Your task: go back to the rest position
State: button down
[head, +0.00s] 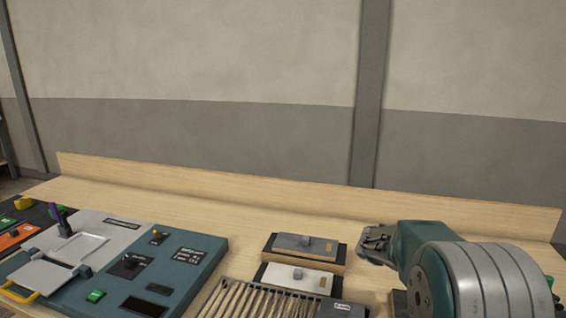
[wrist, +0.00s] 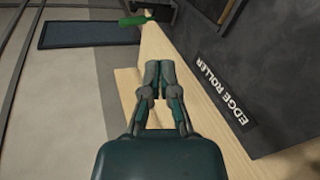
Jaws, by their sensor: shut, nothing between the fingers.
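My gripper (head: 375,241) is at the right in the head view, over the right part of the wooden workbench (head: 200,193). It points left, with my teal and grey arm behind it. In the wrist view my gripper (wrist: 160,72) is in the middle, its fingertips together and nothing between them. The console (head: 205,270), a teal panel with a green button, a small lever and dark displays, lies on the bench to the left of my gripper. No part of it touches my gripper.
A slatted rack (head: 250,300) lies in front. The wrist view shows a dark panel marked EDGE ROLLER (wrist: 235,100). The bench's back strip is clear.

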jog(key=s+a+r+t+y, duration=0.3)
jog(key=s+a+t+y, duration=0.6)
jog(key=s+a, duration=1.1)
jog(key=a+y, duration=0.4)
jog(key=shift+s, duration=0.15)
jog(key=shift+a, duration=0.1)
